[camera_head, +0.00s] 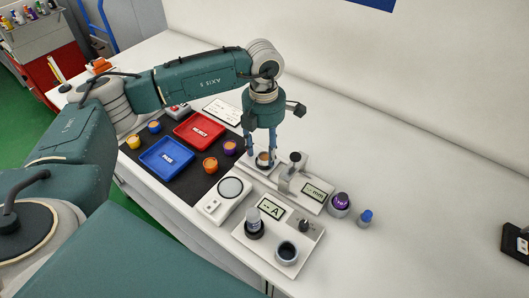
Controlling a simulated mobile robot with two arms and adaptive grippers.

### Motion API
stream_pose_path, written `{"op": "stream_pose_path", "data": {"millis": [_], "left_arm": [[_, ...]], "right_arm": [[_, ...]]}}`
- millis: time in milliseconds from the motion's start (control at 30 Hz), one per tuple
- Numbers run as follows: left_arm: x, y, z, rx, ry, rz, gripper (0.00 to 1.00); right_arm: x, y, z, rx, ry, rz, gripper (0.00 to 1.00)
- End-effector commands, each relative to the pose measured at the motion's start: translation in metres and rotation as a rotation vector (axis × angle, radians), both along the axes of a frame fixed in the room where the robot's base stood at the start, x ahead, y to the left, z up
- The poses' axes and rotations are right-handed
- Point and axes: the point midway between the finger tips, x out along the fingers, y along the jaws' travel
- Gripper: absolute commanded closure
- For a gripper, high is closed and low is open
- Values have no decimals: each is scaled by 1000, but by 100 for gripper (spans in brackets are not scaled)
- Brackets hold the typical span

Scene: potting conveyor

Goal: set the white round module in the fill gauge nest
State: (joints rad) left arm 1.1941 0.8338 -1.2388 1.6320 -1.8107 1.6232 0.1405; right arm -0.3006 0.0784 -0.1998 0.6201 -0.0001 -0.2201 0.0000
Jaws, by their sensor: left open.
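Between the fingertips is a small round module (264,157), pale with an orange-brown top. It sits at the gauge's nest, apparently in it; the fingers partly hide it, and I cannot tell how it is seated. The gauge has a small display reading in mm and a raised post. My right gripper is not in view.
A red REJECT tray (200,145) and blue PASS tray (188,173) lie on a black mat with several coloured modules. The table's right is mostly clear.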

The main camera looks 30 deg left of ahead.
Motion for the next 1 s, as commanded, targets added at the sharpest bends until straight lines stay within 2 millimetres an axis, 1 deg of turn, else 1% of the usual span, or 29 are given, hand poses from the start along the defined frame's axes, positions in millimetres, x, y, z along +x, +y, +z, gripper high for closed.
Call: {"op": "stream_pose_path", "data": {"millis": [33, 300, 400, 500, 667, 1000], "left_arm": [[1, 0, 8, -2, -6, -1, 52], [1, 0, 67, -2, -6, 0, 52], [1, 1, 83, 0, -4, 0, 52], [0, 1, 95, -1, -2, 1, 52], [0, 1, 103, -1, -1, 0, 52], [0, 1, 104, 0, 0, 0, 52]], "right_arm": [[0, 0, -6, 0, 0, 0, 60], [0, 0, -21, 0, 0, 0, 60], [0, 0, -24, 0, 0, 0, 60], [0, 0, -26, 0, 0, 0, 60], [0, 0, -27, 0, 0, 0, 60], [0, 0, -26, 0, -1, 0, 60]]}}
